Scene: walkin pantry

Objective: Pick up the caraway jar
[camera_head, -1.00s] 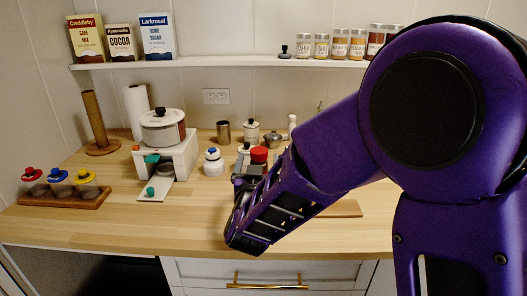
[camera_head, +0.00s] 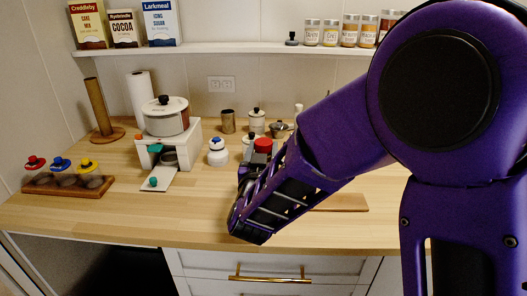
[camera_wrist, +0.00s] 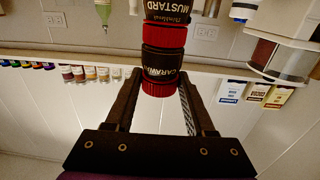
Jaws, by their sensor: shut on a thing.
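The caraway jar (camera_wrist: 161,62) has a black label and a red lid, and it appears upside down in the wrist view. It sits end to end with a mustard jar (camera_wrist: 167,12), on top of it. My gripper (camera_wrist: 160,74) is shut on the caraway jar, with one finger on each side near the lid. In the head view, my gripper (camera_head: 258,160) is over the counter, and a red lid (camera_head: 263,145) shows at it. My arm hides most of the jars there.
A white stand (camera_head: 183,138) with a pot (camera_head: 165,118) is to the left. A white jar (camera_head: 217,155) stands beside my gripper. A shelf (camera_head: 250,50) holds boxes and spice jars.

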